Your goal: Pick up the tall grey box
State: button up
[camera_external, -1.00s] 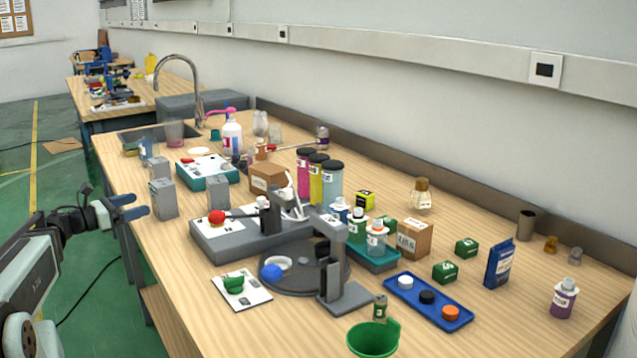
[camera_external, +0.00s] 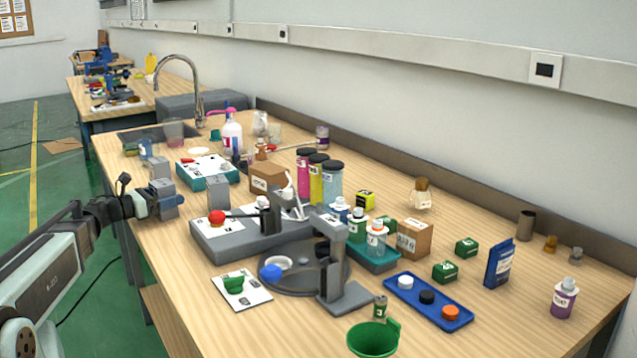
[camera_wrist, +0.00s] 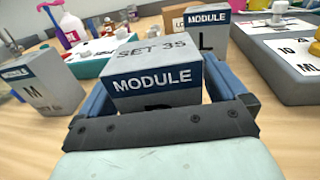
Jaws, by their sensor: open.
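A grey box (camera_wrist: 155,75) with a dark blue MODULE band stands between the fingers of my open gripper (camera_wrist: 160,88) in the wrist view. The blue fingers lie on either side of it; I cannot tell whether they touch it. Its lower front is hidden by my gripper. In the external view my gripper (camera_external: 160,199) is at this box by the left table edge and covers much of it. A similar grey box marked L (camera_external: 218,188) stands to the right, and another marked M (camera_wrist: 45,88) is at the left in the wrist view.
A teal tray (camera_external: 222,181) lies behind the boxes. A brown carton (camera_external: 267,180) and a grey stand (camera_external: 235,238) are to the right. The wooden table (camera_external: 180,260) is clear in front of the boxes along its left edge.

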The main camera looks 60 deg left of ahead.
jog(key=shift+w, duration=0.45)
jog(key=shift+c, duration=0.3)
jog(key=c, duration=1.1)
jog(key=shift+r, duration=0.1)
jog(key=shift+c, duration=0.2)
